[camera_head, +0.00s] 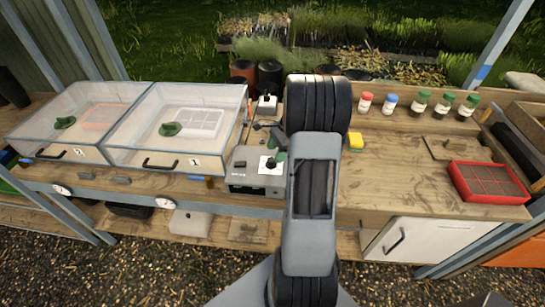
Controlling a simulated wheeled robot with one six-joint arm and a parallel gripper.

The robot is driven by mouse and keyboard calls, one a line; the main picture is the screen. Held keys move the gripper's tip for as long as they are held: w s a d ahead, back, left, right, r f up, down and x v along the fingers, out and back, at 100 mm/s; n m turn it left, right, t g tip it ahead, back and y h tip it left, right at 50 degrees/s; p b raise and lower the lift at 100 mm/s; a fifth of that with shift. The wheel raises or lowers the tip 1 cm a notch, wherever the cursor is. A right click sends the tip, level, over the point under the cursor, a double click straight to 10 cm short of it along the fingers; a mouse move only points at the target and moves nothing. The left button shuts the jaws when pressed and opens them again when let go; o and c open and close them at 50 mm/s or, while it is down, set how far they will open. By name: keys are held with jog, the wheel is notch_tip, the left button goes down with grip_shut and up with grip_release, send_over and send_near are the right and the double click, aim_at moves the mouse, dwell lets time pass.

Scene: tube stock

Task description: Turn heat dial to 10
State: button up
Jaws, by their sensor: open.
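A grey control box (243,178) stands at the bench front, just left of my arm. On its top is a white plate with a dark dial knob (270,163); its numbers are too small to read. A second small box with a white plate and a dark knob (266,98) stands further back. I cannot tell by label which is the heat dial. My gripper (270,131) shows as dark parts left of my arm, between the two knobs. It is open and appears apart from the near knob; my arm hides part of it.
Two clear-lidded propagator cases (159,162) fill the bench left. White round gauges (164,203) sit on the front edge.

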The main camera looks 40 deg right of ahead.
aim_at(271, 162)
jog(key=shift+x, duration=1.75)
jog(key=c, duration=0.9)
jog(key=shift+c, duration=0.2)
